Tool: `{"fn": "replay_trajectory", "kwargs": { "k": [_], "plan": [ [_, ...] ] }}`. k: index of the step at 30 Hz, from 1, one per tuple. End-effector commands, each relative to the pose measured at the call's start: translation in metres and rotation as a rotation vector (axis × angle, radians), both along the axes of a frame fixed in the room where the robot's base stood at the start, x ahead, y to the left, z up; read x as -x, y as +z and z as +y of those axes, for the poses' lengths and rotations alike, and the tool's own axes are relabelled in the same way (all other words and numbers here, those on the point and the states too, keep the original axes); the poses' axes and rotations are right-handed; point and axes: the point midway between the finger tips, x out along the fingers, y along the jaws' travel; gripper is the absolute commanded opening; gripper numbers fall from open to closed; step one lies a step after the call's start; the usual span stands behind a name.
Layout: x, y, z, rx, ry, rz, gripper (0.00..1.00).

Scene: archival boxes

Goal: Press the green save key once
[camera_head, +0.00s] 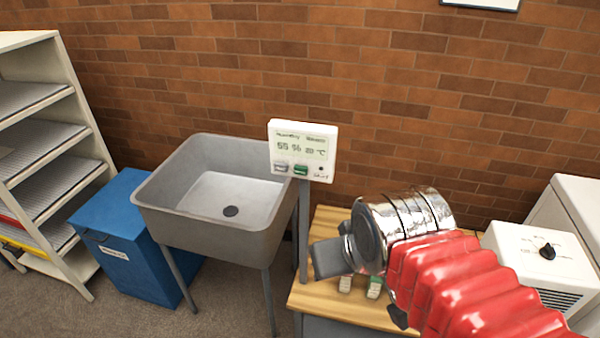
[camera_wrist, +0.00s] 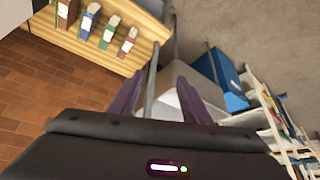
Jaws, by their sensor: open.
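A white display unit (camera_head: 331,153) stands on a grey post above the back edge of the wooden table. Its screen shows a humidity and temperature reading. The green key (camera_head: 301,170) is low on its face, with a grey key (camera_head: 281,167) to its left and a small dark dot to its right. My gripper (camera_head: 328,258) is below and right of the unit in the head view, over the table and apart from the keys. In the wrist view my gripper (camera_wrist: 161,78) shows two purple fingers spread apart with nothing between them. The green key cannot be made out there.
A grey sink (camera_head: 180,228) stands left of the post, beside a blue bin (camera_head: 125,262) and a shelf rack (camera_head: 75,86). The wooden table (camera_head: 322,228) carries several upright boxes (camera_wrist: 88,22). A white dial unit (camera_head: 520,248) stands at right.

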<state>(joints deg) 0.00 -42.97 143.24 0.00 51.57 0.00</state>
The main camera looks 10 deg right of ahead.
Motion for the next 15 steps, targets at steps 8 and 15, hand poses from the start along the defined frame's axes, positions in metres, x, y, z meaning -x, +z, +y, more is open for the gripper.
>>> {"fn": "replay_trajectory", "kwargs": {
  "k": [8,15],
  "plan": [
    [0.0000,0.0000,0.0000,0.000,0.000,0.000,0.23],
    [0.0000,0.0000,0.0000,0.000,0.000,0.000,0.06]
  ]
}}
